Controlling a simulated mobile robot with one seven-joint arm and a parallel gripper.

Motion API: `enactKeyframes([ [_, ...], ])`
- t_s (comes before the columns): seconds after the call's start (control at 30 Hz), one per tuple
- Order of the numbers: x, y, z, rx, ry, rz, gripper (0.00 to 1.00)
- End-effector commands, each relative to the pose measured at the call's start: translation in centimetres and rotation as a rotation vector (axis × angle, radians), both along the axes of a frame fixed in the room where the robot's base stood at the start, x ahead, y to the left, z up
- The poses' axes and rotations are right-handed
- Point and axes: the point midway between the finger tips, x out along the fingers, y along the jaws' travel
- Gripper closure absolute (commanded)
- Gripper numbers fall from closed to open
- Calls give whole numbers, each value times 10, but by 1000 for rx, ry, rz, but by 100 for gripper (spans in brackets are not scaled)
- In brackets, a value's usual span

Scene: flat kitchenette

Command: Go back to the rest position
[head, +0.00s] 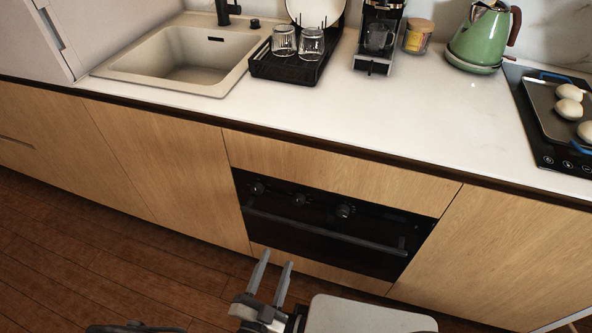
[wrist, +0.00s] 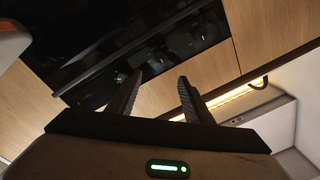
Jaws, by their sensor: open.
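My gripper (head: 272,272) shows at the bottom of the head view, low in front of the cabinets. Its two grey fingers are parallel with a gap between them, and nothing is between them. In the wrist view my gripper (wrist: 160,92) also shows its two dark fingers apart and empty. Beyond them is the black oven front (wrist: 130,55) with its handle. In the head view the oven (head: 325,235) is set into the wooden cabinets, behind and to the right of the fingers.
The white counter (head: 390,125) holds a sink (head: 190,60), a black rack (head: 290,68) with two glasses, a coffee machine (head: 378,35), a jar (head: 418,36), a green kettle (head: 480,38) and a hob (head: 540,150) with a pan. Wooden floor (head: 90,270) is clear at left.

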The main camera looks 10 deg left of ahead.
Motion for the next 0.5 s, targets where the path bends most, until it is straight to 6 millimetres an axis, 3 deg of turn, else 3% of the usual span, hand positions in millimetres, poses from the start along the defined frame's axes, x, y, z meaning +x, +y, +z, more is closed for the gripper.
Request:
enactKeyframes([
  [0.17,1,0,2,13,1,-11,54],
  [0.27,10,-4,16,107,8,-85,54],
  [0.37,26,-17,44,311,9,-247,54],
  [0.5,51,-51,96,721,-51,-568,54],
])
